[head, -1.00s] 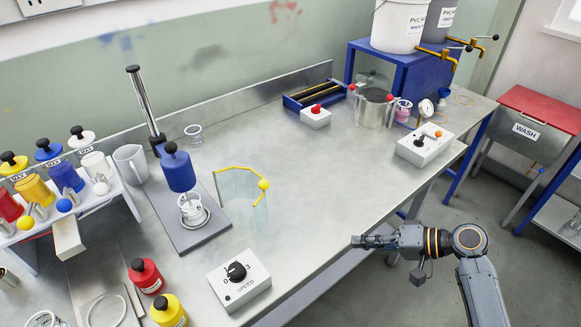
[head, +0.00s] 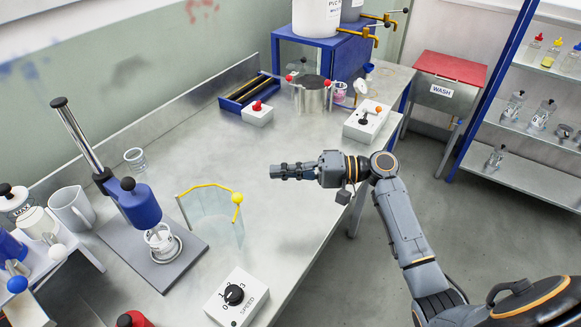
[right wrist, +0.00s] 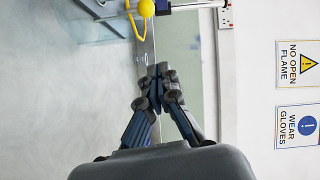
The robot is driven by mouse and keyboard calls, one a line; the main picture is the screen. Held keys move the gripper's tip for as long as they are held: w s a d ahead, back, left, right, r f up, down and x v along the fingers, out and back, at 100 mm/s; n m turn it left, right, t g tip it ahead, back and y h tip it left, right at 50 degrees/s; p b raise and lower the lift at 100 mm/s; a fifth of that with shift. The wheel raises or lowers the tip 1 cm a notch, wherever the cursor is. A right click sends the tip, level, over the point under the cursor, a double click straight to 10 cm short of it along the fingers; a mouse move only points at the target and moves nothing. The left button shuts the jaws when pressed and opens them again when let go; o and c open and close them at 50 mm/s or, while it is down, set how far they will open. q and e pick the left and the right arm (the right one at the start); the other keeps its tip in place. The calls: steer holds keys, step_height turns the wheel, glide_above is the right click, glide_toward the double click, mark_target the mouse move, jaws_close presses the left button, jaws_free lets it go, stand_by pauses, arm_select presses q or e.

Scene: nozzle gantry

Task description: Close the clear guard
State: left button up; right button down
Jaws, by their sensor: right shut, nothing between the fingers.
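The clear guard (head: 214,222) is a curved see-through panel with a yellow top rim and a yellow ball knob (head: 237,198). It stands swung out to the right of the blue mixer (head: 141,205), whose cup (head: 161,238) is uncovered on the front side. My right gripper (head: 272,171) is shut and empty above the bench, right of the knob and apart from it. In the right wrist view the fingertips (right wrist: 158,70) are together, with the yellow knob (right wrist: 146,8) at the top edge. My left gripper is out of view.
The speed box (head: 236,298) sits at the bench's front, below the guard. A steel pot (head: 313,95), a red-button box (head: 257,114) and a lever box (head: 366,122) stand at the back. The bench between guard and right gripper is clear.

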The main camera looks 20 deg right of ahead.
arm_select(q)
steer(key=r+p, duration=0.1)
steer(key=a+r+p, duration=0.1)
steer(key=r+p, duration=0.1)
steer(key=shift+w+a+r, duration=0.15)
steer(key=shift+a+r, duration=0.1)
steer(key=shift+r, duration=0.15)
arm_select(e)
steer(key=a+f, duration=0.1)
steer(key=a, duration=0.6)
steer(key=shift+s, duration=0.45)
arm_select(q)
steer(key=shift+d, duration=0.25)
arm_select(e)
steer(key=shift+a, duration=0.1)
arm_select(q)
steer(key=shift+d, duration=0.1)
arm_select(e)
steer(key=shift+s, duration=0.1)
